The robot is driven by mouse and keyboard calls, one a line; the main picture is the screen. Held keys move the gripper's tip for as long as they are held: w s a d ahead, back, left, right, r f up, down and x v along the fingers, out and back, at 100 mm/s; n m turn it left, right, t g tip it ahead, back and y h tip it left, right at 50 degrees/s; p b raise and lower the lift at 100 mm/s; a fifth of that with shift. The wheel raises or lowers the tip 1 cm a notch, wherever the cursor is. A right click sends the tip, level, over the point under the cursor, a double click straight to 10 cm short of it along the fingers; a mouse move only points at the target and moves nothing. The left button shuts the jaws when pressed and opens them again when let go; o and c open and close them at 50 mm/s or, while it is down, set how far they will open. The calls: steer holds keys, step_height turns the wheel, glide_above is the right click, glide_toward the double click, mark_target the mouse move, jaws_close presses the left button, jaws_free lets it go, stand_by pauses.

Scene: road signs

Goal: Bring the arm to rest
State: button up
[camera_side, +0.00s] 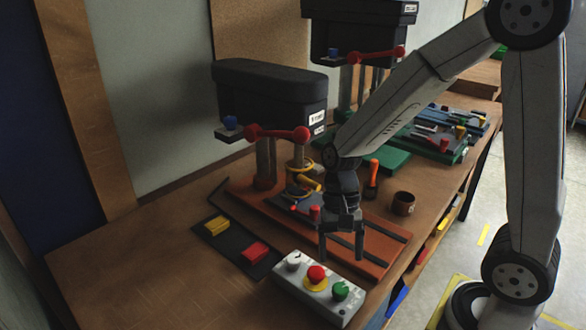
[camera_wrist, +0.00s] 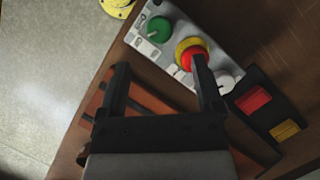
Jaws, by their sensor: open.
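My gripper (camera_side: 342,256) is open and empty. It points down above the front end of the red-brown base plate (camera_side: 370,264), behind the control box in the side view. In the wrist view, the two fingers of my gripper (camera_wrist: 160,88) stand apart with nothing between them. The grey control box (camera_side: 312,288) carries a white knob, a red mushroom button on a yellow collar and a green knob. The box also shows in the wrist view (camera_wrist: 163,52), just beyond the fingertips. I cannot tell the exact height of the fingers above the plate.
A black tray (camera_side: 235,249) with a yellow block (camera_side: 216,226) and a red block (camera_side: 256,251) lies left of the plate. A drill press (camera_side: 265,95) stands behind my gripper, with a second (camera_side: 365,25) farther back. A brown cup (camera_side: 403,203) is at right. The front-left table is clear.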

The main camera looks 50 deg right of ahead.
steer(key=shift+w+d+r, duration=0.1)
steer(key=shift+r, duration=0.25)
steer(key=shift+d+f+n+t+h, duration=0.5)
steer(key=shift+d+n+t+h, duration=0.15)
steer(key=shift+n, duration=0.55)
steer(key=n+t, duration=0.1)
steer(key=d+n+h, duration=0.1)
steer(key=shift+w+f+n+t, duration=0.15)
steer(key=shift+f+n+t, duration=0.15)
steer(key=shift+t, duration=0.05)
steer(key=shift+w+d+n+t+h, duration=0.15)
steer(key=shift+n+t, duration=0.3)
steer(key=shift+n, duration=0.25)
steer(key=shift+w+d+n+t+h, duration=0.15)
steer(key=shift+n+t, duration=0.25)
steer(key=shift+n, duration=0.3)
steer(key=shift+w+d+n+t+h, duration=0.15)
steer(key=shift+n+t, duration=0.3)
steer(key=shift+n, duration=0.25)
